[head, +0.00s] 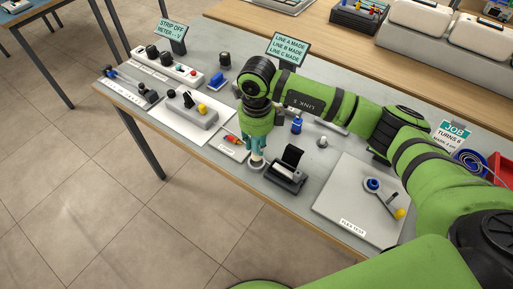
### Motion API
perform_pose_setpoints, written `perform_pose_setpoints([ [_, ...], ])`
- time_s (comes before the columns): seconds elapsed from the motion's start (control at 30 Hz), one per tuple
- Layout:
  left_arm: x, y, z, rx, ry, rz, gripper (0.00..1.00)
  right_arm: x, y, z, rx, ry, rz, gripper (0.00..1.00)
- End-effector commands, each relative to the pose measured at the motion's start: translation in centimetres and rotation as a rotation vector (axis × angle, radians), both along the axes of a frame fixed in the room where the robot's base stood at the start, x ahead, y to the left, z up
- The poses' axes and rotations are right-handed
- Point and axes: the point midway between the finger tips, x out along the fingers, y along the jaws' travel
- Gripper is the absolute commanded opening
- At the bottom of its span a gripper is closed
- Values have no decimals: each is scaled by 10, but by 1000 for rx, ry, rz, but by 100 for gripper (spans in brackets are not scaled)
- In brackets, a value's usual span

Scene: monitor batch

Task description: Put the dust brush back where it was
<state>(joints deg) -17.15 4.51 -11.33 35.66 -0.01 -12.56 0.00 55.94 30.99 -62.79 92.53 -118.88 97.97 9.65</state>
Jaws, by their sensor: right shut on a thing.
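My right gripper (256,143) reaches down over the front part of the grey workbench (325,152). Its teal fingers are shut on a small pale piece with a grey lower end, which appears to be the dust brush (257,161). The brush is upright, near the bench's front edge, just left of a black holder (286,172). The fingers hide its upper part, and I cannot tell whether its lower end touches the bench. My left gripper is not in view.
A pale board (345,208) with a blue-and-yellow tool (384,197) lies to the right. Signs stand along the back.

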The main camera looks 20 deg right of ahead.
Motion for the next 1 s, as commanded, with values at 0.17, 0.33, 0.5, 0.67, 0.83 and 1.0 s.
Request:
perform_pose_setpoints([
  [0.17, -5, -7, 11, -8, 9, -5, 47, -1, 0, -21, 0, 6, -1, 0],
  [0.33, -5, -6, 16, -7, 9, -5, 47, 0, 0, -39, 0, 3, 0, 0],
  [0.5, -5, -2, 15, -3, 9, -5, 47, 1, 0, -41, 0, 0, 0, 0],
  [0.67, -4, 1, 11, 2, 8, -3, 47, 0, 0, -44, 1, 1, 0, 0],
  [0.83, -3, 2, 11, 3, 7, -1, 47, 0, 0, -44, 0, 1, -1, 52],
  [1.0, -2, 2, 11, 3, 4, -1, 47, 0, 0, -44, 0, 1, -1, 52],
])
